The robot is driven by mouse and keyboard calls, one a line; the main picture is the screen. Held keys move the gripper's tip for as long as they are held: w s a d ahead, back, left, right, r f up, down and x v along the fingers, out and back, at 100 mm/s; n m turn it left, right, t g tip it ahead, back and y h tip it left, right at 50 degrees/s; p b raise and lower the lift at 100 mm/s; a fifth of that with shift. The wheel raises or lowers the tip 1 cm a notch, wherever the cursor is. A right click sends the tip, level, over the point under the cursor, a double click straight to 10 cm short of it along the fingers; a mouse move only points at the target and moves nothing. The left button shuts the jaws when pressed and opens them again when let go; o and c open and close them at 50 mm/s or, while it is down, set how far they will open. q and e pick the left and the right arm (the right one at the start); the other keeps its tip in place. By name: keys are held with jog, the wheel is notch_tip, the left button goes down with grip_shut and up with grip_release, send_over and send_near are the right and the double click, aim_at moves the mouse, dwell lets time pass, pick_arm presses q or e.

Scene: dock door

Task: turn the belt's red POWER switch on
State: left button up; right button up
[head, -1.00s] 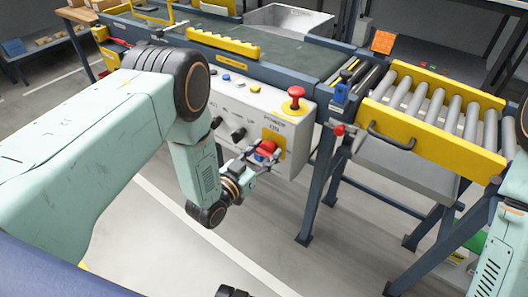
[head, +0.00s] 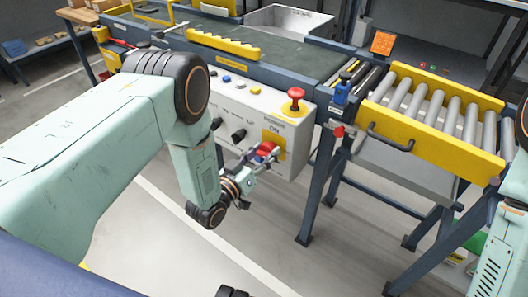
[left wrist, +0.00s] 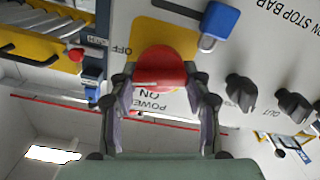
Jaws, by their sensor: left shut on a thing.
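My left gripper (head: 256,161) is at the panel front, shut on the switch. In the left wrist view the red switch (left wrist: 165,68) lies between the fingertips of my left gripper (left wrist: 162,88), with OFF and ON lettering around it. A blue padlock (left wrist: 220,20) hangs beside it. The exact angle of the switch handle is hard to tell. My right gripper does not show.
A red mushroom button (head: 296,94) stands above the switch on the panel. Black knobs (head: 238,134) sit to its left. The roller conveyor (head: 440,110) with yellow side rails stands to the right. The floor in front of the panel is clear.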

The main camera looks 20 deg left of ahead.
pick_arm(q)
jog(key=n, duration=0.3)
jog(key=shift+n, duration=0.4)
jog(key=n, duration=0.3)
jog(key=shift+a+f+n+p, duration=0.1)
jog(key=shift+f+n+p, duration=0.05)
jog(key=shift+n+p, duration=0.15)
jog(key=n, duration=0.3)
jog(key=shift+n, duration=0.3)
jog(key=shift+f+n, duration=0.1)
jog(key=shift+n, duration=1.6)
jog(key=o, duration=1.2)
jog(key=shift+w, duration=0.1)
jog(key=shift+c, duration=0.2)
jog(key=shift+a, duration=0.1)
